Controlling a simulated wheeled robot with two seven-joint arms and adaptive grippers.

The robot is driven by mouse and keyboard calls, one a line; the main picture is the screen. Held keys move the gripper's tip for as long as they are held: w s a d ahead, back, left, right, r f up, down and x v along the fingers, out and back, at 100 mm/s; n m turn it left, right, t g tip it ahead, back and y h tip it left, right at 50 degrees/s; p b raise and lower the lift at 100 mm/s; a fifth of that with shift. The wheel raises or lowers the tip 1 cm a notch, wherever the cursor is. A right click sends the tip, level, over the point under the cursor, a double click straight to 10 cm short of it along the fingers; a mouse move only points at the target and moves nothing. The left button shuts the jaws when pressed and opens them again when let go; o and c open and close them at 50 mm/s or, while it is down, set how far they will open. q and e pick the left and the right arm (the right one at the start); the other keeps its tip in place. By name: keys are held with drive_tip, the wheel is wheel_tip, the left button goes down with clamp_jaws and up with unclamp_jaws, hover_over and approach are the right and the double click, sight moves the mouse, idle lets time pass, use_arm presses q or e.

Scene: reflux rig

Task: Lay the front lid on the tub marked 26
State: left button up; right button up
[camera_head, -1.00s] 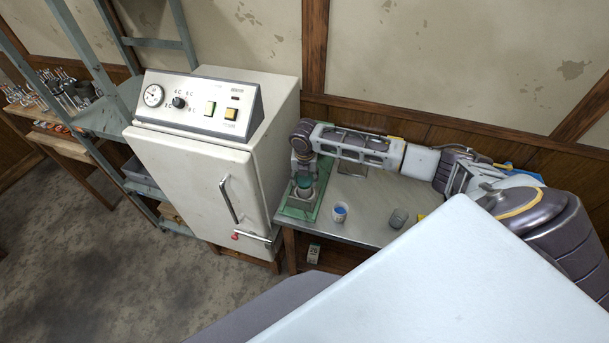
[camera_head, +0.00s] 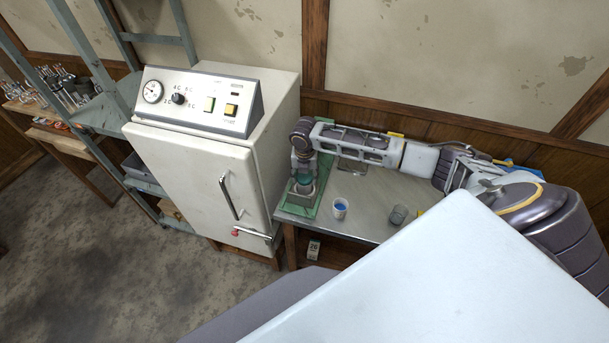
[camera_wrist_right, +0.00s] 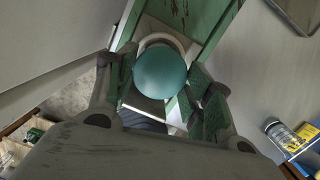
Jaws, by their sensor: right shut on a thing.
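My right gripper (camera_head: 304,186) reaches down over the left end of the metal table. It is shut on a round teal thing (camera_wrist_right: 160,73), which shows between its fingers in the right wrist view. A pale ring (camera_wrist_right: 183,46) shows behind the teal thing, on a green base (camera_wrist_right: 216,33). Whether the teal thing touches the ring, I cannot tell. A small tag or box marked 26 (camera_head: 313,250) shows below the table's front edge. I cannot make out a tub with that mark, or surely tell a lid. My left gripper is out of view.
A white cup with blue contents (camera_head: 340,209) and a grey beaker (camera_head: 399,215) stand on the metal table (camera_head: 370,226), right of the gripper. A white cabinet (camera_head: 195,165) with a handle stands close on the left. My right arm spans the table's back.

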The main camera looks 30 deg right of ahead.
drive_tip(key=shift+f+p, duration=0.3)
drive_tip(key=shift+f, duration=0.05)
idle(2.6)
drive_tip(key=o, duration=0.8)
drive_tip(key=shift+o, duration=0.5)
drive_tip(key=o, duration=0.3)
drive_tip(key=shift+r, duration=0.25)
drive_tip(key=shift+r, duration=3.75)
